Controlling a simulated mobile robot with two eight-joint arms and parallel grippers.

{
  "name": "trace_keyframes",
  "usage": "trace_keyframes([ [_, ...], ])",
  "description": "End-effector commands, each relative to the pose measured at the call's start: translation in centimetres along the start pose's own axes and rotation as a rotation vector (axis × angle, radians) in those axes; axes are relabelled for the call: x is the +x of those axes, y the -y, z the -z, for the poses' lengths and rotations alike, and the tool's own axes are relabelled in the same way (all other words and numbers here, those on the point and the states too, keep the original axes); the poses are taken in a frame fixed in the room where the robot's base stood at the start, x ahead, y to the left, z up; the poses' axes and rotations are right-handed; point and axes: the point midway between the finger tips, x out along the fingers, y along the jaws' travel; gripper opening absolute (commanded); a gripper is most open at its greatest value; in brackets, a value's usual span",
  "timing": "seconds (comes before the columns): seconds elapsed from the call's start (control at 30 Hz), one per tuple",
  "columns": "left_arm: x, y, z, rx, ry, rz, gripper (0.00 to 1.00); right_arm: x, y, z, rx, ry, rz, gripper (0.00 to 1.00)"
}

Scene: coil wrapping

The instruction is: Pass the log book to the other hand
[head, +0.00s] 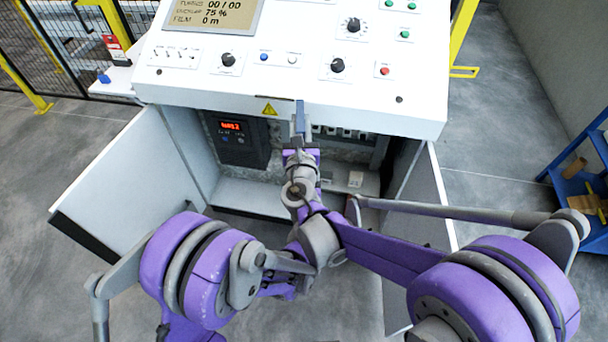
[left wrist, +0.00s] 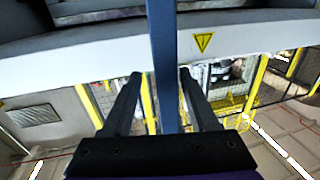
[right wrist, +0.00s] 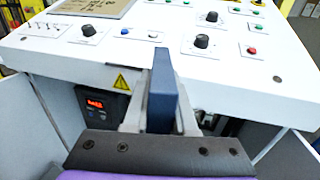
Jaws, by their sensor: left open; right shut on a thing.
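The log book shows in the right wrist view as a dark blue slab (right wrist: 161,100) standing on edge between the fingers of my right gripper (right wrist: 163,80), which is shut on it. In the head view the narrow blue edge of the log book (head: 300,116) shows at the tip of my right gripper (head: 300,138), in front of the console. In the left wrist view the log book (left wrist: 164,45) is a blue upright strip between the spread fingers of my left gripper (left wrist: 160,82), which is open around it. I cannot tell whether either finger touches it. In the head view the left gripper is not clearly visible.
A white control console (head: 425,112) with knobs and a display stands just beyond the log book. Its cabinet below is open, with doors (head: 130,185) swung out on both sides. A blue shelf (head: 582,190) stands at the right.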

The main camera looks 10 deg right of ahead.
Motion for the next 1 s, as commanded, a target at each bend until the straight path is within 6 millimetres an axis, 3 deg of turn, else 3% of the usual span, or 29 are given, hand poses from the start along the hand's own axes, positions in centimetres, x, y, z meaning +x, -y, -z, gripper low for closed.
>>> trace_keyframes([
  [0.2, 2.5, 0.1, 0.0, 0.0, 0.0, 0.001, 0.6, 0.0, 0.0, 0.0, 0.0, 0.0, 0.0, 0.0],
  [0.57, 3.0, 0.0, 0.0, 0.0, 0.0, 0.0, 0.6, 0.0, 0.0, 0.0, 0.0, 0.0, 0.0, 0.0],
  [0.9, 3.0, -0.1, 0.0, 0.0, 0.0, -0.002, 0.02, 0.0, -0.1, 0.0, 0.001, 0.0, -0.001, 0.0],
  [1.0, 2.9, -0.1, 0.0, 0.0, 0.0, -0.003, 0.0, 0.0, -0.1, 0.0, 0.002, -0.001, -0.003, 0.0],
])
